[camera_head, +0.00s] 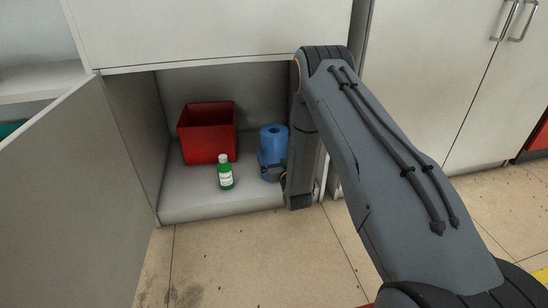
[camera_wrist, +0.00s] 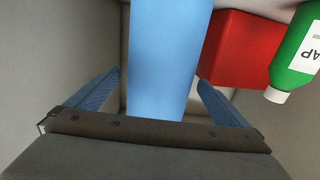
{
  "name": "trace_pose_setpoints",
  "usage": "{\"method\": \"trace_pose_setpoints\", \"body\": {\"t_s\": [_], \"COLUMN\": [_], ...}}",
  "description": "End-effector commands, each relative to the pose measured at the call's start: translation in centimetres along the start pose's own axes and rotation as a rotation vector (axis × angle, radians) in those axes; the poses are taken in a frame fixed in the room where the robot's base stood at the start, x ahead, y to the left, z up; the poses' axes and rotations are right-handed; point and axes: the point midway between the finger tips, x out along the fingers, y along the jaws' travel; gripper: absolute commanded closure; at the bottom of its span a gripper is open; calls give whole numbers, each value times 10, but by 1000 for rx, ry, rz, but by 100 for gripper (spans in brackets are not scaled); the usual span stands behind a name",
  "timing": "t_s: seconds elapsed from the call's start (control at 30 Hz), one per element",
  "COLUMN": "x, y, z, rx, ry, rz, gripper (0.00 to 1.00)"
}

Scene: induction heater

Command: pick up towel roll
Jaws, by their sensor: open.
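The blue towel roll (camera_head: 272,143) stands upright on the floor of the open cabinet, to the right of a red bin. In the wrist view the towel roll (camera_wrist: 165,60) fills the middle of the picture. My gripper (camera_wrist: 160,90) is open, with one blue finger on each side of the roll and a visible gap at both sides. In the head view my gripper (camera_head: 270,170) is at the roll's lower part, and my arm hides some of that area. I see no grip on the roll.
A red bin (camera_head: 207,133) stands left of the roll, and a green soap bottle (camera_head: 225,172) stands in front of the bin. The open cabinet door (camera_head: 80,190) is at the left. The cabinet's right side is close to my arm.

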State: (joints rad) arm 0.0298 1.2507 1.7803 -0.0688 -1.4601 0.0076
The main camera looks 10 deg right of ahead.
Motion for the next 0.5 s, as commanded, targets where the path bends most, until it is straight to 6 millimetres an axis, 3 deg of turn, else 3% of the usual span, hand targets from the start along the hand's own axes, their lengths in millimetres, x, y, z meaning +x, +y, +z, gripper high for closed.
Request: {"method": "trace_pose_setpoints", "body": {"t_s": [0.3, 0.5], "x": [35, 41], "y": [0, 0], "z": [4, 3], "rx": [0, 0], "ry": [3, 0], "rz": [0, 0], "gripper": [0, 0]}}
